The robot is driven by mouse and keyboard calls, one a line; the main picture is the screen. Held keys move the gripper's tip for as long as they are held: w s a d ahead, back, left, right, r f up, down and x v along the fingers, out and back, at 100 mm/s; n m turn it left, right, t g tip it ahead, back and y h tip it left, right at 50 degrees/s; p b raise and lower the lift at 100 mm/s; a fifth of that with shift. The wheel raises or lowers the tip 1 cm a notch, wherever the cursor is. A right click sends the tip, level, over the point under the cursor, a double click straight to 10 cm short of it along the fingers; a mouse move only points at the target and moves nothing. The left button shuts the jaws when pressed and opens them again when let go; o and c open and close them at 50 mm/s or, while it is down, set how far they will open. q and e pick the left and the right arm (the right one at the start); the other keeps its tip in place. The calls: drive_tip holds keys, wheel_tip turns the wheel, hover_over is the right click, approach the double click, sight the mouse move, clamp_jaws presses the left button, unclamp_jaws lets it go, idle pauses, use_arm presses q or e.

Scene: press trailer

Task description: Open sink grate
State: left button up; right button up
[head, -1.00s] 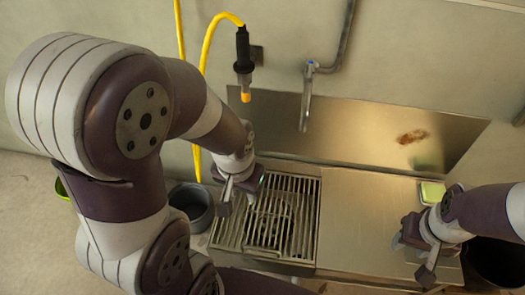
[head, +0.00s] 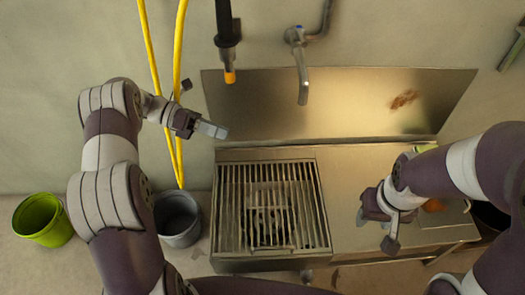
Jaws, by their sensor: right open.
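The sink grate (head: 272,205) is a square of parallel metal bars in the left part of the steel counter. It appears to lie flat over the sink, and a dark round shape shows below its bars. My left gripper (head: 212,130) is raised behind and left of the grate, in front of the steel backsplash and apart from the grate. It is seen side-on, so its jaw opening cannot be told. My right gripper (head: 377,231) is open and empty over the counter, to the right of the grate.
A faucet (head: 302,80) and a black-handled hose nozzle (head: 227,40) hang above the counter. Yellow hoses (head: 180,75) run down the wall behind my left arm. A grey bucket (head: 178,220) and a green bucket (head: 42,220) stand at left.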

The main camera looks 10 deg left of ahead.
use_arm(q)
drive_tip(key=b+x, duration=0.2)
drive_tip(key=x, duration=1)
drive_tip(key=shift+s+d, duration=0.25)
clamp_jaws()
idle(0.6)
unclamp_jaws()
